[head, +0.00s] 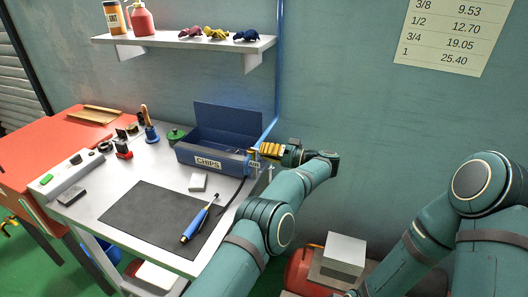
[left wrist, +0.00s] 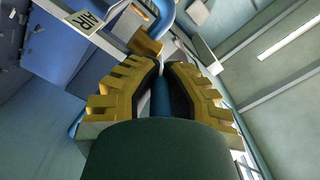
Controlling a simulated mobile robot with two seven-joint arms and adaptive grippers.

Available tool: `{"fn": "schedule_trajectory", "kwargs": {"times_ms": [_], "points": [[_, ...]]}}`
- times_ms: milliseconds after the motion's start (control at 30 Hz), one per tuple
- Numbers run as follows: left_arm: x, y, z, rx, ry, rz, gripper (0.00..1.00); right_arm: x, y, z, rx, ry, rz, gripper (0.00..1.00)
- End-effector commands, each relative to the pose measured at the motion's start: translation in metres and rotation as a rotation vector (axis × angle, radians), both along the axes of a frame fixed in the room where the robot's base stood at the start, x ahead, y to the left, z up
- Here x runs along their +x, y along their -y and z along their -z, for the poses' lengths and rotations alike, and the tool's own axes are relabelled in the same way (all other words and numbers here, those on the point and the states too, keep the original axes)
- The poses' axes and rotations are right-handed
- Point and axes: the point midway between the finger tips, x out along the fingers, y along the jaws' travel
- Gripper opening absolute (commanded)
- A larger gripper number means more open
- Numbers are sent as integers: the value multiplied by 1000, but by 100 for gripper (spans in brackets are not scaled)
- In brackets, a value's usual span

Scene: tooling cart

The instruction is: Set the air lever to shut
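The yellow-fingered left gripper (head: 262,151) is at the right end of the blue CHIPS box, by the small AIR label (head: 255,164). In the left wrist view the two fingertips (left wrist: 163,68) stand close together, with a narrow gap. A blue pipe (left wrist: 162,18) shows beyond them. A yellow piece (left wrist: 145,43), possibly the air lever, is just past the left fingertip, beside the AIR label (left wrist: 86,19). I cannot tell whether the fingers touch or hold it. The lever's setting is hidden. My right arm is at the right, its gripper out of view.
The open CHIPS box (head: 208,163) stands at the back of the bench. A dark mat (head: 150,218) with a blue-handled tool (head: 200,220) lies in front. A shelf (head: 185,45) hangs above. A grey block (head: 344,252) on a red thing sits low right.

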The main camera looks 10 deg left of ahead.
Motion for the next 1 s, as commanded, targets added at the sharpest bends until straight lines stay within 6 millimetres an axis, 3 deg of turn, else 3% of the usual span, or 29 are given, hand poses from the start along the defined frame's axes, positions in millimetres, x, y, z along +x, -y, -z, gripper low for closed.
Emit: {"fn": "schedule_trajectory", "kwargs": {"times_ms": [267, 300, 367, 400, 767, 1000], "points": [[0, 2, 2, -2, -5, 4, 0, 0, 0, 0, 0, 0, 0, 45], [0, 2, 2, -1, -4, 4, 20, 0, 0, 0, 0, 0, 0, 45], [0, 2, 2, -1, -3, 4, 41, 0, 0, 0, 0, 0, 0, 45], [0, 1, 2, -1, -3, 3, 45, 0, 0, 0, 0, 0, 0, 45], [0, 0, -5, -1, 1, 1, 45, 0, 0, 0, 0, 0, 0, 45], [0, 1, -44, -2, 5, 1, 45, 0, 0, 0, 0, 0, 0, 45]]}}
